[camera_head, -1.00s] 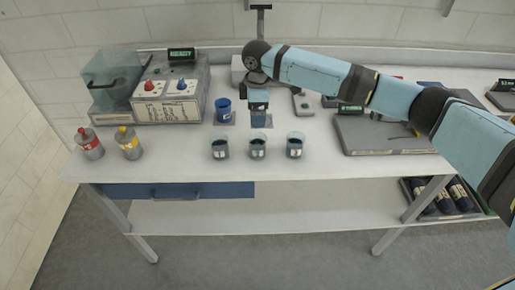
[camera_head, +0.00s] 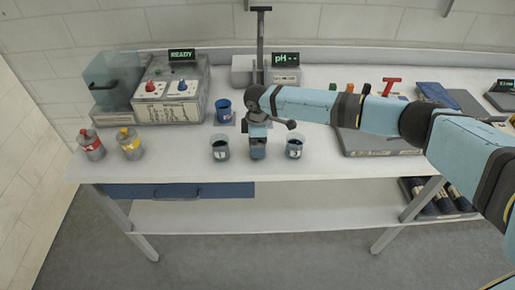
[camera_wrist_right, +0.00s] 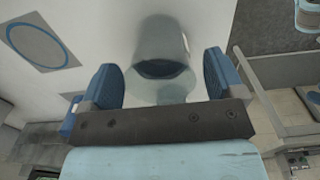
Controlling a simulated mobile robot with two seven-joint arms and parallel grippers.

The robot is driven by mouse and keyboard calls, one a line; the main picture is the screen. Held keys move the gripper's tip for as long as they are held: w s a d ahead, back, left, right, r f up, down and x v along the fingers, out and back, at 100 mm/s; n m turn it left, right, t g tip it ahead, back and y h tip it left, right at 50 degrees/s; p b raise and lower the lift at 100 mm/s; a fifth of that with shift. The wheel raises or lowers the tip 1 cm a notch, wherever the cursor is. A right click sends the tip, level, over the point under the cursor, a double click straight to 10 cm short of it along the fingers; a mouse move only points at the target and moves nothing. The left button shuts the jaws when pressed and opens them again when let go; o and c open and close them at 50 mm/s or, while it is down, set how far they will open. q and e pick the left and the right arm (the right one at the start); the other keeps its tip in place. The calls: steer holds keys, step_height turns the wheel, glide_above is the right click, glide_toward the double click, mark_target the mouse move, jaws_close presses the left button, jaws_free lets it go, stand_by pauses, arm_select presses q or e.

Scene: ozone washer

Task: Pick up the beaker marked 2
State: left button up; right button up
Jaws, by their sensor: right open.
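Three small beakers with dark contents stand in a row near the bench's front edge. The left beaker (camera_head: 220,149) and the right beaker (camera_head: 294,148) show in the head view; their marks are too small to read surely. The middle beaker is mostly hidden behind my right gripper (camera_head: 258,150), which points down at its place. In the right wrist view a clear beaker (camera_wrist_right: 163,40) with dark liquid stands upright between the two open blue fingers of my right gripper (camera_wrist_right: 160,78). Its mark does not show there. My left gripper is not in view.
A blue cup (camera_head: 224,111) stands behind the left beaker. Red (camera_head: 90,146) and yellow-capped (camera_head: 129,144) bottles stand at the left, before the READY machine (camera_head: 172,92). A pH meter (camera_head: 285,68) is behind my arm. A grey flat unit (camera_head: 380,143) lies right.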

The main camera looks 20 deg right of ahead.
steer(key=c, duration=1)
steer(key=shift+c, duration=0.9)
steer(key=shift+r, duration=0.15)
